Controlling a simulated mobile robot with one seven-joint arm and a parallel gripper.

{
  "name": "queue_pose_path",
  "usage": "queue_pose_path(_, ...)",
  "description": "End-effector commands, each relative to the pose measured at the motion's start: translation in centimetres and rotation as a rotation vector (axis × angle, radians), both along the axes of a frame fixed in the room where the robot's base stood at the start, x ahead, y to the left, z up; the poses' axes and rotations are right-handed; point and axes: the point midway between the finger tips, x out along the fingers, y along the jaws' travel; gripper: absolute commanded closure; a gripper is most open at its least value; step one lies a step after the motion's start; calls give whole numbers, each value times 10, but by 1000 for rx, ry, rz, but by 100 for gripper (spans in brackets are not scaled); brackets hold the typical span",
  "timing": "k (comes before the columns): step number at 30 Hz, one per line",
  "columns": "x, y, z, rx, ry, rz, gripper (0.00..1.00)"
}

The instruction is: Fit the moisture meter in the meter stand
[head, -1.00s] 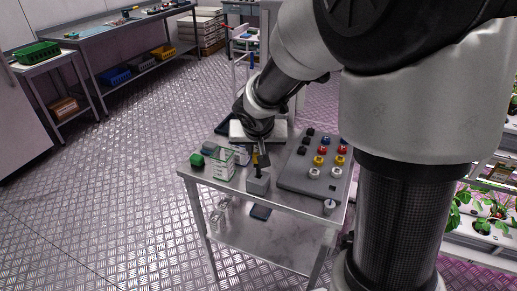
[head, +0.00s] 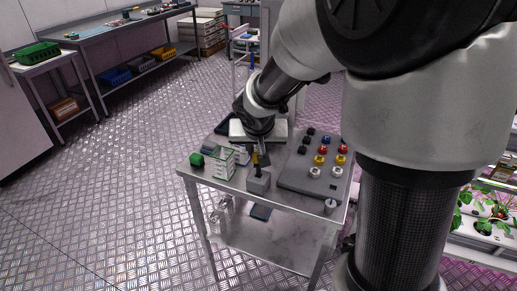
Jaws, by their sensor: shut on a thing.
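The meter stand (head: 258,183) is a small grey block near the front edge of the metal cart, left of the dark board. My gripper (head: 261,156) points down just above it and is shut on the moisture meter (head: 256,160), a small dark thing with a yellow part. The meter is upright, and its dark lower end reaches down to the top of the stand. At this size I cannot tell whether the tip is inside the stand or only over it. My gripper's fingers hide part of the meter.
A small white cylinder (head: 330,206) stands at the front right corner.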

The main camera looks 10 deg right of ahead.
Motion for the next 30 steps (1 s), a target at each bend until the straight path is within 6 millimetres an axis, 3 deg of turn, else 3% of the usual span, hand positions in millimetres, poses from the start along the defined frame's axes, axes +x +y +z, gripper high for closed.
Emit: queue_pose_path(30, 0, 0, -6, 0, -1, 0, 100)
